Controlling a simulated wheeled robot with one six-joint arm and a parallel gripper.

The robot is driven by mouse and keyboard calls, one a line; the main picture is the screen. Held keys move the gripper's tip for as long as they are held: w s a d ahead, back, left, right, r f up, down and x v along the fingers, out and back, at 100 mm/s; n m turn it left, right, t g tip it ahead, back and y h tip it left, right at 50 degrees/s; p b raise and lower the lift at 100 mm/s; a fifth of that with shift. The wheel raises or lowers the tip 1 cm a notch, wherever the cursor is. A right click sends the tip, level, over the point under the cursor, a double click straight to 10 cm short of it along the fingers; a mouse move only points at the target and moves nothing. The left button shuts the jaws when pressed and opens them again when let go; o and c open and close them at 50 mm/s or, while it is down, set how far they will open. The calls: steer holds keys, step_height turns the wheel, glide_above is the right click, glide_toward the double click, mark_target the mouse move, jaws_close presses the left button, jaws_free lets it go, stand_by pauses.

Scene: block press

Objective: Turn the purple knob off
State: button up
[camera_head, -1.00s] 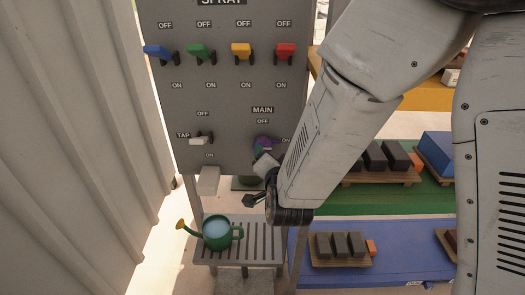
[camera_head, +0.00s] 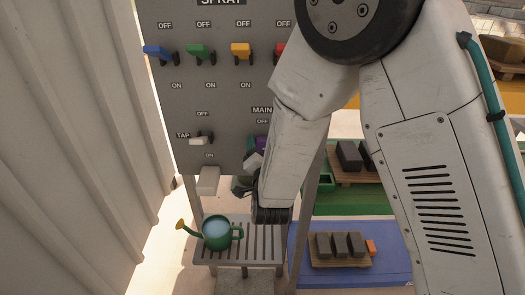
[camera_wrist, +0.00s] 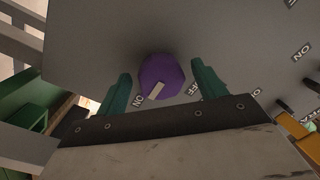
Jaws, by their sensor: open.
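The purple knob (camera_wrist: 161,72) is on the grey panel, between my gripper's teal fingers in the wrist view. Its pale pointer is turned toward the ON label (camera_wrist: 138,101); the OFF label (camera_wrist: 192,89) is to the right. My gripper (camera_wrist: 161,79) is open, with one finger on each side of the knob and visible gaps to it. In the head view the knob (camera_head: 262,143) shows only partly, below the MAIN label, with my gripper (camera_head: 250,168) and arm covering the rest.
Blue (camera_head: 158,52), green (camera_head: 200,52), yellow (camera_head: 241,50) and red (camera_head: 281,48) levers line the panel above. A white TAP lever (camera_head: 200,141) is to the left. A green watering can (camera_head: 217,235) stands on the slatted stand (camera_head: 262,248) below.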

steer(key=c, duration=1)
steer(key=shift+o, duration=0.2)
steer(key=shift+d+r+n+g+h, duration=0.1)
steer(key=shift+n+g+h, duration=0.3)
steer(key=shift+n, duration=3.75)
steer(key=shift+n+g+h, duration=0.2)
steer(key=shift+n+h, duration=0.3)
steer(key=shift+n, duration=3.65)
steer(key=o, duration=1)
steer(key=shift+c, duration=0.2)
